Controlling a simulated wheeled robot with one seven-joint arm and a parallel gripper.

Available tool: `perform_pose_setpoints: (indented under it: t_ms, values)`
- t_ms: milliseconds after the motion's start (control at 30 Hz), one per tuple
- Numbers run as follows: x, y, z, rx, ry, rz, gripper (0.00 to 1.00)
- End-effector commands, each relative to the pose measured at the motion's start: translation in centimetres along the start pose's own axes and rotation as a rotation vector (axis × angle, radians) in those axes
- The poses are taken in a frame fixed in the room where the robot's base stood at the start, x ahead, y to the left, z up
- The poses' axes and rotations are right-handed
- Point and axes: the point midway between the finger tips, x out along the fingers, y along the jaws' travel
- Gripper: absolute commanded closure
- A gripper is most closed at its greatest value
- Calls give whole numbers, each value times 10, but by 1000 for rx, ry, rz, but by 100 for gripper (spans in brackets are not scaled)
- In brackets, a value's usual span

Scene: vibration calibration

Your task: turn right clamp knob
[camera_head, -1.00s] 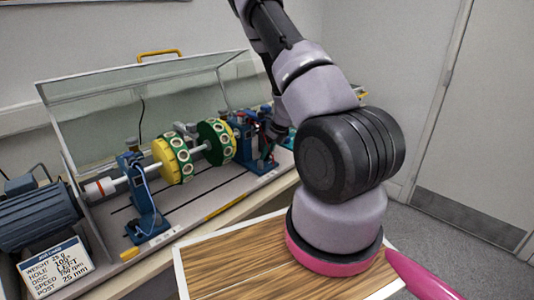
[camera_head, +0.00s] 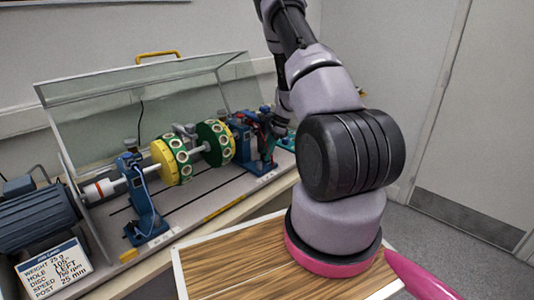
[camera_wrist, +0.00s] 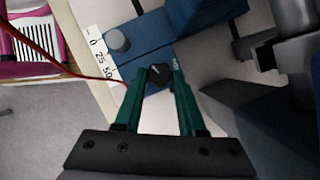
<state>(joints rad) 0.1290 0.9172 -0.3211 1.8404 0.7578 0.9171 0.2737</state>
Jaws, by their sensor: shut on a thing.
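In the wrist view, the green fingers of my gripper (camera_wrist: 160,78) are closed around a small black knob (camera_wrist: 160,72) with a pale pointer line. The knob sits at the base of a blue support (camera_wrist: 150,38). A printed scale (camera_wrist: 98,48) reading 0, 25, 50 lies beside that base. In the head view, the right blue support (camera_head: 243,140) stands at the right end of the shaft. My gripper's fingers and the knob cannot be made out there.
A rig with green and yellow discs (camera_head: 215,143), a left blue support (camera_head: 143,200) and a motor (camera_head: 38,215) stands on the bench under a raised clear cover (camera_head: 90,115). A card (camera_head: 52,268) leans at front left. A red cable (camera_wrist: 60,62) crosses the wrist view.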

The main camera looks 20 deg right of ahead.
Motion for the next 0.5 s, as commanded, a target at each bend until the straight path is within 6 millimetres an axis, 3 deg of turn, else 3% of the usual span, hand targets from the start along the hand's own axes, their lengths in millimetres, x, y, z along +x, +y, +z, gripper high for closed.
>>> perform_pose_setpoints:
  t_ms: [500]
  values:
    - [0, -3, 0, -276, 0, 115, 100]
